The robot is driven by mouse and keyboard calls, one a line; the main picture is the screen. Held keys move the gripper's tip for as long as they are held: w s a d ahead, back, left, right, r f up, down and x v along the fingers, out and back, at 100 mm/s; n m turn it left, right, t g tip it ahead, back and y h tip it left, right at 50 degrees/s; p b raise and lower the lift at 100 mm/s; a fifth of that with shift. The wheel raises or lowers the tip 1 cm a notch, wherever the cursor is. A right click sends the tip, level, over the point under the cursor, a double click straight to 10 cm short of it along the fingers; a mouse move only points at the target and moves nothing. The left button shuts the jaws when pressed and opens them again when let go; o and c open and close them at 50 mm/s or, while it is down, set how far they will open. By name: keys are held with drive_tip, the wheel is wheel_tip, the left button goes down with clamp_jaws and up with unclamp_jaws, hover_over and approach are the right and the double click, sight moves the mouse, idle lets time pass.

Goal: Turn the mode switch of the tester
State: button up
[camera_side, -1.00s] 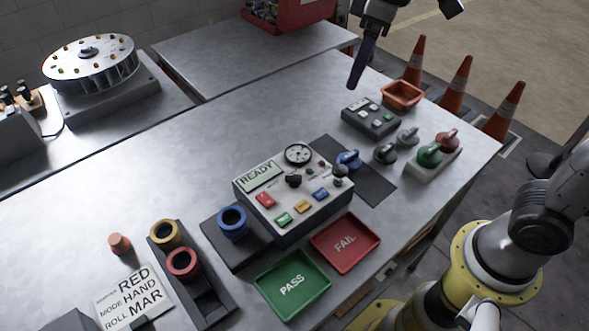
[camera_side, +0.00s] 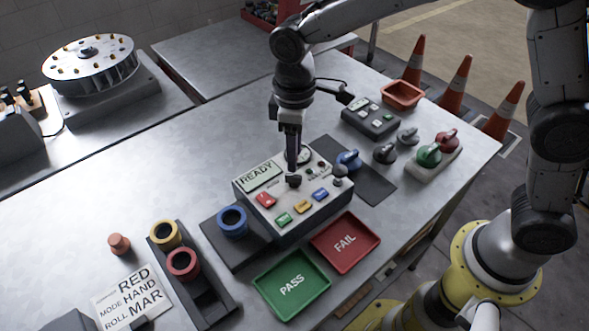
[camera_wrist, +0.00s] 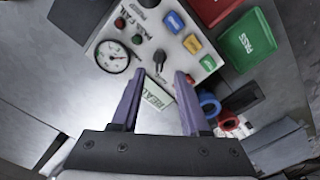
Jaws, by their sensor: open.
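The tester (camera_side: 325,207) is a grey-white box with a READY display (camera_side: 260,177), coloured buttons and a round gauge partly behind my fingers. A small black knob (camera_side: 293,181), apparently the mode switch, sits on its top panel between the display and the buttons. In the wrist view this knob (camera_wrist: 159,58) lies just beyond and between my fingertips, its pointer toward the display. My gripper (camera_side: 292,168) points down over the panel, right above the knob. In the wrist view my gripper (camera_wrist: 157,78) is open and empty, with purple fingers. I cannot tell whether they touch the knob.
A second dark knob (camera_side: 339,172) stands at the panel's right. A blue-handled part (camera_side: 348,159) lies beside it on a dark mat. The green PASS tray (camera_side: 291,285) and red FAIL tray (camera_side: 345,243) lie in front. A blue ring (camera_side: 232,221) sits left.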

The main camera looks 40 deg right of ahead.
sight(294, 176)
wheel_tip(294, 176, down, 6)
drive_tip(key=shift+r, duration=0.1)
idle(0.4)
clamp_jaws()
